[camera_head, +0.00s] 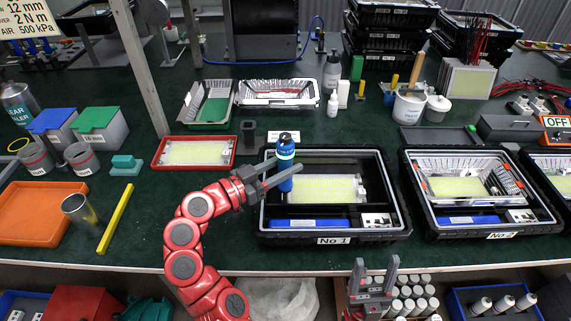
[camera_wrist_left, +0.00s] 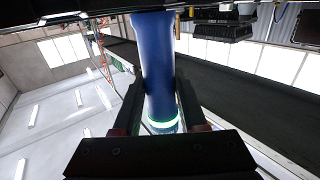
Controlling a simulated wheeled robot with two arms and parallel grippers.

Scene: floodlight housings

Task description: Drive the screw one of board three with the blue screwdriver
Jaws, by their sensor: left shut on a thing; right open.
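The blue screwdriver (camera_head: 285,165) stands upright in my left gripper (camera_head: 274,172), over the left part of the black housing labelled No 1 (camera_head: 262,218). In the left wrist view the blue body (camera_wrist_left: 158,70) sits between the two fingers, with a pale green glowing ring near its end. My right gripper (camera_head: 375,275) is open and empty at the front edge of the table. A yellow-white board (camera_head: 325,190) lies in housing No 1, and another board (camera_head: 195,152) lies in a red tray. I cannot tell which board is board three. The screws are too small to make out.
Housing No 2 (camera_head: 425,222) stands right of No 1, with a third housing partly cut off at the right edge. An orange tray (camera_head: 40,215), a yellow bar (camera_head: 117,218) and a metal cup (camera_head: 80,210) stand at left. Some green table is free left of my left arm.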

